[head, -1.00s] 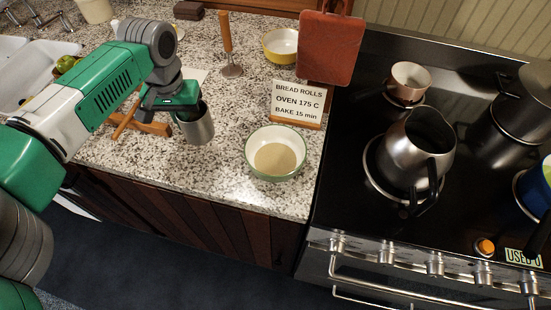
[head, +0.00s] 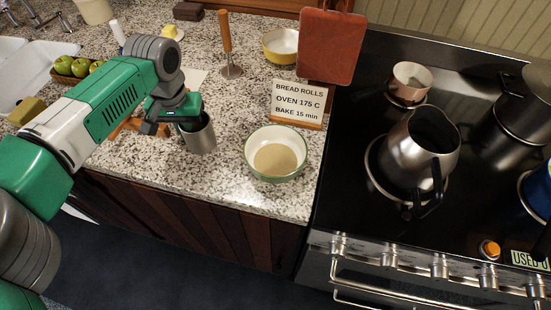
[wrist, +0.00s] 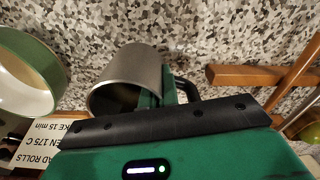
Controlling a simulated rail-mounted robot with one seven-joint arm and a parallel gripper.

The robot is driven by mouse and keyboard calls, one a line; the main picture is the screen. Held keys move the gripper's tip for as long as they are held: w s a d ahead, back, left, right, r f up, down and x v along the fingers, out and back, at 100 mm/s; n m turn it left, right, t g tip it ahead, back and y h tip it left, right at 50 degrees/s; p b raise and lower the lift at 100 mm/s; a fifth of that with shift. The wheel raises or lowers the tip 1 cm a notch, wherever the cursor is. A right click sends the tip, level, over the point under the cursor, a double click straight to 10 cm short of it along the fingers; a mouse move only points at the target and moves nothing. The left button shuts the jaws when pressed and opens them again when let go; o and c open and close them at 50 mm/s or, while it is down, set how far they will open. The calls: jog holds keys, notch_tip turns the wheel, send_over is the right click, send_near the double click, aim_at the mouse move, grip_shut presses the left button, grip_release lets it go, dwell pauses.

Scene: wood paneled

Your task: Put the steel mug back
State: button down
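The steel mug (head: 200,135) is at the front of the speckled counter, left of the green-rimmed bowl (head: 276,153). It looks upright or nearly so; I cannot tell whether its base touches the counter. My gripper (head: 177,117) is at the mug's upper left side. In the wrist view the mug (wrist: 128,80) shows its open mouth, with a dark handle towards the gripper. A green finger part lies against the mug's handle side, and the gripper appears shut there. The other finger is hidden.
A wooden cross-shaped piece (head: 132,126) lies left of the mug, partly behind my arm. A recipe card (head: 298,103) stands behind the bowl. The stove with a steel pitcher (head: 408,160) is at right. Apples (head: 75,66) sit at far left.

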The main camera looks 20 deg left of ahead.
jog(key=shift+f, duration=0.75)
jog(key=shift+f+b, duration=0.3)
jog(key=shift+b, duration=0.05)
jog(key=c, duration=1.3)
grip_release()
notch_tip(320, 180, up, 8)
jog(key=shift+f+b, duration=0.15)
jog(key=shift+b, duration=0.45)
jog(key=shift+d, duration=0.1)
